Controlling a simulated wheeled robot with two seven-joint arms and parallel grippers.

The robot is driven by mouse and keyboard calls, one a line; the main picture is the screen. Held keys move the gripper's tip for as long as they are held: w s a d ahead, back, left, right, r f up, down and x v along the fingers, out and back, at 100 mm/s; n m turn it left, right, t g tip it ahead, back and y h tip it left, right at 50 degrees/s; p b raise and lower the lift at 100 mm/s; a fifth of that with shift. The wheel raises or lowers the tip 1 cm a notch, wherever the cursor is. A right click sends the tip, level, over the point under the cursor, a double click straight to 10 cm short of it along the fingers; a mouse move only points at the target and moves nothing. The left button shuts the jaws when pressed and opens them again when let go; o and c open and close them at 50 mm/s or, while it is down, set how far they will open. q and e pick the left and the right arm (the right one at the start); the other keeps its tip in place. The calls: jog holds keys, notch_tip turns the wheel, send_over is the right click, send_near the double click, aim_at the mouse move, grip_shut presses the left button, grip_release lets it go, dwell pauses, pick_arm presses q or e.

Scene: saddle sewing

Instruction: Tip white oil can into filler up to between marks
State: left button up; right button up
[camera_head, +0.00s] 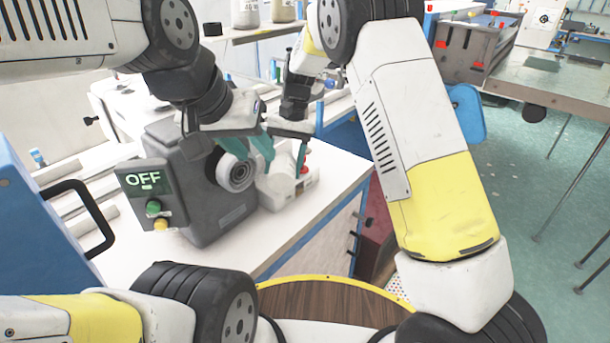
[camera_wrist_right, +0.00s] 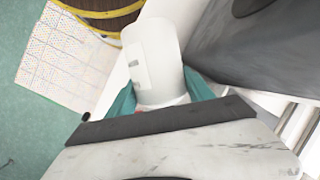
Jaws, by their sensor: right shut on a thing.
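The white oil can (camera_wrist_right: 155,60) is a pale cylinder with a small grey label. It sits between the teal fingers of my right gripper (camera_wrist_right: 165,90), which is shut on it. In the head view the can (camera_head: 277,188) is beside the right front of a grey machine (camera_head: 205,215), with my right gripper (camera_head: 288,150) above it. My left gripper (camera_head: 249,149) has its teal fingers spread apart, just above and in front of the machine's round ringed part (camera_head: 236,174). I cannot make out the filler opening, the marks or any oil level.
The machine bears an OFF display (camera_head: 144,180) with a green and a yellow button below. It stands on a white bench (camera_head: 335,175). A blue cabinet with a black handle (camera_head: 85,215) is at left. A round wooden top (camera_head: 325,305) is at the front.

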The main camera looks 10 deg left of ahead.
jog(key=shift+t, duration=0.4)
jog(key=shift+f+t, duration=0.1)
jog(key=shift+t, duration=1.1)
jog(key=shift+w+t, duration=0.1)
jog(key=shift+t, duration=0.2)
jog(key=shift+w+f+n+t+y, duration=0.1)
jog(key=shift+w+n+t+y, duration=0.1)
jog(key=shift+t, duration=0.65)
jog(key=shift+w+n+t+y, duration=0.15)
jog(key=shift+n+t+y, duration=0.05)
jog(key=shift+t, duration=0.65)
